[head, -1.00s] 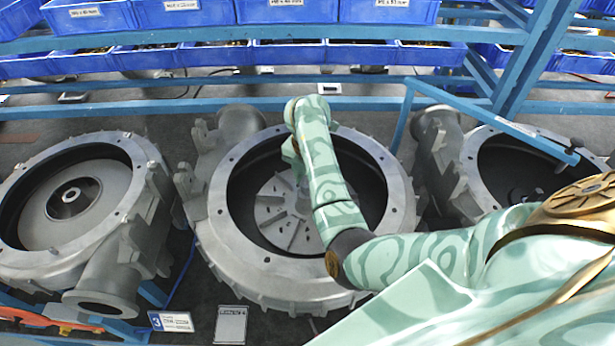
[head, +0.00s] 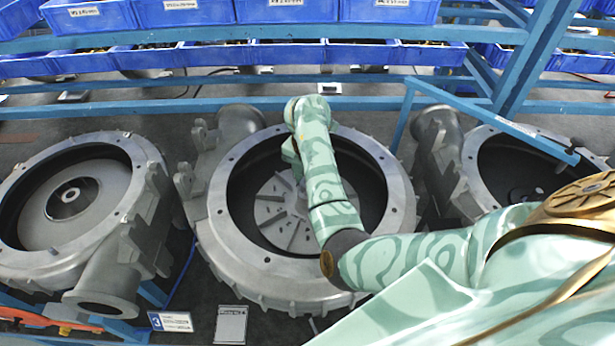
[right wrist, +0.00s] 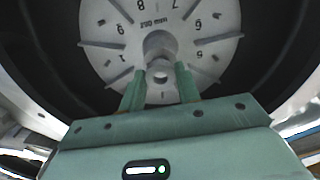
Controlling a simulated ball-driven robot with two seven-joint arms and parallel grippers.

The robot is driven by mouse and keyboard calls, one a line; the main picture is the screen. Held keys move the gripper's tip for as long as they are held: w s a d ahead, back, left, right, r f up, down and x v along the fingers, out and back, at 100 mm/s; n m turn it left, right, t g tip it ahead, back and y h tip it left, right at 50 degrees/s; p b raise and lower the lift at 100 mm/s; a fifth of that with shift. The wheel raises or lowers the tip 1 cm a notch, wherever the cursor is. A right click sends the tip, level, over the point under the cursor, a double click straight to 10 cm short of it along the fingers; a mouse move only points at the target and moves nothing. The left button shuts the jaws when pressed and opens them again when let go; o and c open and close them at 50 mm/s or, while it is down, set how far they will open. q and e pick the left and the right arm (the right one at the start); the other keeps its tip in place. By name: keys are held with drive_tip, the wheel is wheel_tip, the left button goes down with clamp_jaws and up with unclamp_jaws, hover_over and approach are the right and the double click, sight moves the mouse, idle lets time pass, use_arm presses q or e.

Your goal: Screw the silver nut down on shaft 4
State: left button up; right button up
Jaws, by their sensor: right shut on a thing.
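My right gripper (right wrist: 160,90) has its two green fingers closed on a small silver nut (right wrist: 160,70) at the middle of a numbered grey disc (right wrist: 205,20). A round metal shaft end (right wrist: 158,42) shows just beyond the nut. I cannot tell how far the nut sits on the shaft. In the head view my right arm reaches into the middle blower housing (head: 225,235), over its finned disc (head: 272,212). The arm hides the nut and fingertips there. My left gripper is not in view.
A blower housing (head: 40,250) stands at the left, and another (head: 470,160) at the right, partly behind my arm. A blue rail (head: 500,125) crosses near the right housing. Blue bins (head: 285,10) line the rack behind. A sign marked 3 (head: 170,321) stands in front.

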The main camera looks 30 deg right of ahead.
drive_tip(key=shift+f+b, duration=0.75)
drive_tip(key=shift+f, duration=0.05)
idle(0.8)
idle(0.4)
